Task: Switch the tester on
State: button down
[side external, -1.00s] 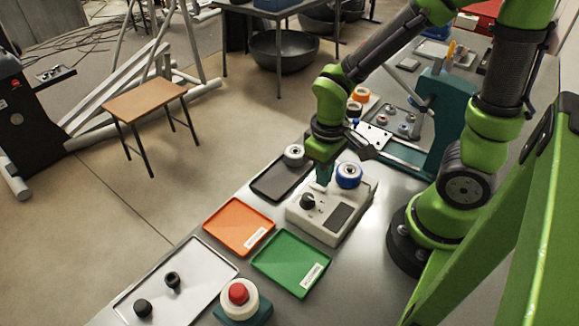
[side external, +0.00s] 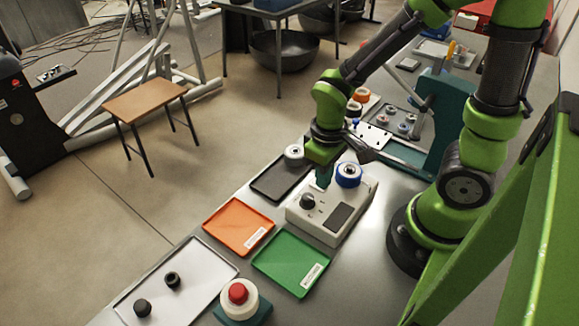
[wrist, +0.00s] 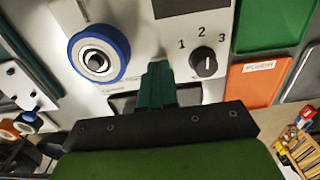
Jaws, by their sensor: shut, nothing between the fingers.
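The tester (side external: 333,211) is a cream box on the bench with a dark screen (side external: 339,216). Its black knob (side external: 307,201) also shows in the wrist view (wrist: 204,62), beside the marks 1, 2 and 3, with its white pointer line near 2. A blue-rimmed round part (side external: 348,174) sits on the tester's far end; it shows left of my fingers in the wrist view (wrist: 97,57). My gripper (side external: 322,186) is shut and empty, pointing down at the tester's top between the knob and the blue-rimmed part. Its teal fingertips (wrist: 158,66) hide the panel spot behind them. I cannot tell whether they touch it.
An orange tray (side external: 238,228), a green tray (side external: 289,263) and a dark tray (side external: 279,181) lie near the tester. A white tray (side external: 190,282) holds two black parts. A red button (side external: 238,293) stands at the front. A teal fixture (side external: 440,120) stands behind.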

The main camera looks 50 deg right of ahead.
jog(key=shift+r, duration=3.3)
notch_tip(320, 180, up, 12)
jog(key=m+t+y, duration=0.2)
jog(key=m+t, duration=0.2)
jog(key=t, duration=0.3)
jog(key=shift+s, duration=0.2)
jog(key=f+m+g, duration=0.1)
jog(key=m+g, duration=0.1)
jog(key=m, duration=0.2)
jog(key=f+m+g+h, duration=0.1)
jog(key=f+m+g, duration=0.1)
jog(key=m, duration=0.3)
jog(key=f+m+g+h, duration=0.1)
jog(key=m+g, duration=0.2)
jog(key=m, duration=0.2)
jog(key=shift+w+a+f, duration=0.1)
jog(key=shift+w+f, duration=0.1)
jog(key=shift+f, duration=0.2)
